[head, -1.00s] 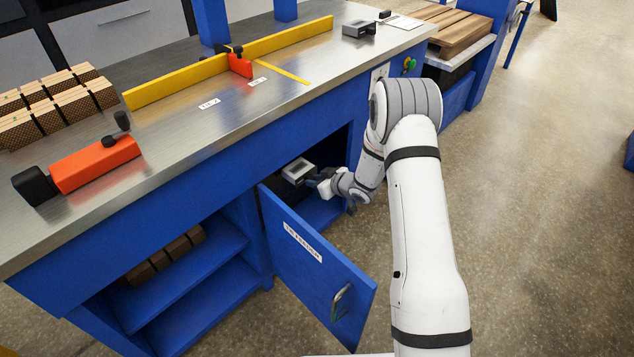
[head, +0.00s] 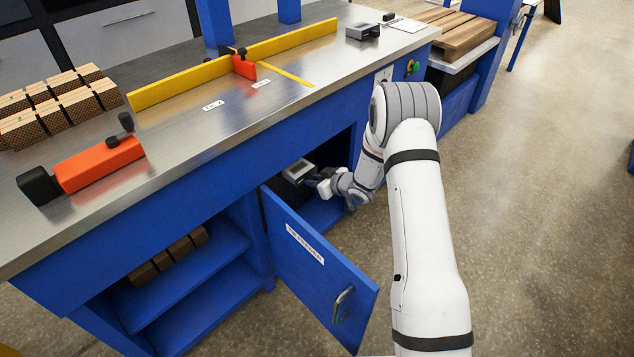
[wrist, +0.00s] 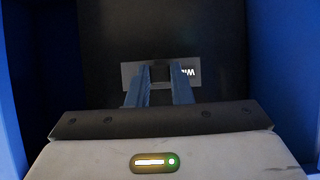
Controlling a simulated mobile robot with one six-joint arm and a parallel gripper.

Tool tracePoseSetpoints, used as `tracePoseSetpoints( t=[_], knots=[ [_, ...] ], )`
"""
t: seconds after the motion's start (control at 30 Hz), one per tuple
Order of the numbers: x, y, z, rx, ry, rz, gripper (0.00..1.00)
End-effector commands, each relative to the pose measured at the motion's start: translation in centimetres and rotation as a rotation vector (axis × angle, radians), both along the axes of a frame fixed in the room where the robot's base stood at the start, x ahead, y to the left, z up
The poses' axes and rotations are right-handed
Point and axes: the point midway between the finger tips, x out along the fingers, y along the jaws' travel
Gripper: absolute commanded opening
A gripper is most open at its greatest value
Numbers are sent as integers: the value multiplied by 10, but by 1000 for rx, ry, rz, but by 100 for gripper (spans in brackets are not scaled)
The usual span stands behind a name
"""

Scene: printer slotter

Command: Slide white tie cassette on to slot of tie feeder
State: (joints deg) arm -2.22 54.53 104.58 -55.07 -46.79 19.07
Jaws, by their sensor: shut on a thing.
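My gripper (wrist: 159,72) is shut on the white tie cassette (wrist: 130,77), a grey piece with a partly hidden, upside-down label starting "WHI" in the wrist view. In the head view my gripper (head: 321,183) reaches into the open cabinet beside a grey box-like piece with a dark top face (head: 297,169), which seems to be the cassette. A black body, seemingly the tie feeder (head: 287,189), lies behind and below it in shadow. It also fills the background of the wrist view (wrist: 160,30). The slot cannot be made out, nor whether the cassette is in it.
The labelled blue cabinet door (head: 315,262) stands open in front of the opening. Blue cabinet walls (wrist: 275,80) flank my gripper closely. The steel worktop (head: 190,130) is above; another grey box (head: 362,31) sits on it. The floor at right is clear.

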Motion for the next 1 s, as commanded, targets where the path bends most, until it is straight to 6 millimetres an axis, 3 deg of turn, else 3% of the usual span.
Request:
tracePoseSetpoints(
  t=[1.0],
  knots=[
    [18,19,0,0,0,1,0]
  ],
)
